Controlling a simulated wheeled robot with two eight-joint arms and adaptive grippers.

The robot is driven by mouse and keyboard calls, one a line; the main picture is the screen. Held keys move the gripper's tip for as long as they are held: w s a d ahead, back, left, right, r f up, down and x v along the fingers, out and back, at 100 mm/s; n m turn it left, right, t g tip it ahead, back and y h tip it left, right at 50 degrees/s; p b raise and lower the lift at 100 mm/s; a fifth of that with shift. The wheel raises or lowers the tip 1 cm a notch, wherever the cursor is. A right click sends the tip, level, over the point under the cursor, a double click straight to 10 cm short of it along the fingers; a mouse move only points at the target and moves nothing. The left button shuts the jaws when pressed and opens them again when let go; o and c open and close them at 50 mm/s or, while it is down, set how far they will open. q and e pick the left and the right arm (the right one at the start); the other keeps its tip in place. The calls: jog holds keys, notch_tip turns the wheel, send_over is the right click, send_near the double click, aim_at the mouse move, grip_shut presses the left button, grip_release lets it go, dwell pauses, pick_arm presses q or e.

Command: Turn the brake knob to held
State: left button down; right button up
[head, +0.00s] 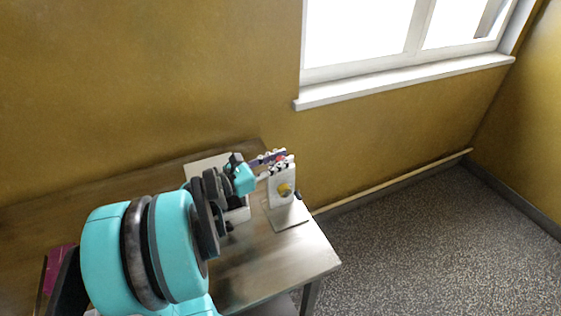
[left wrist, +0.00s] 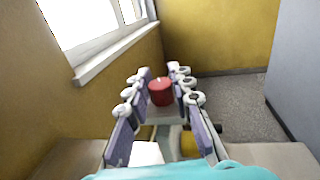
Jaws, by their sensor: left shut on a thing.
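A red knob (left wrist: 160,92) with a small pale mark on its top shows between the fingertips in the left wrist view. In the head view only a little of the red shows between the fingers, at the top of a pale upright panel (head: 279,199) on the table. My left gripper (head: 276,160) reaches over the table and is shut on the red knob; its fingers stand on both sides of it in the left wrist view (left wrist: 160,88). The fingers hide part of the knob, and I cannot read its setting. My right gripper is not in view.
A yellow round part (head: 285,190) is on the panel's face below the fingers. The table (head: 310,262) ends just right of the panel, with open floor (head: 430,250) beyond. The yellow wall and a window sill (head: 400,82) are behind. A magenta thing (head: 57,262) lies at lower left.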

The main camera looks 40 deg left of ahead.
aim_at(281, 158)
pick_arm(q)
jog(key=shift+m+g+h, duration=0.65)
jog(key=shift+m+h, duration=0.3)
jog(key=shift+h, duration=0.4)
jog(key=shift+m+g+h, duration=0.65)
jog(key=shift+m+h, duration=0.3)
jog(key=shift+h, duration=0.4)
jog(key=c, duration=1.3)
grip_release()
notch_tip(281, 158, up, 10)
jog(key=shift+b, duration=0.3)
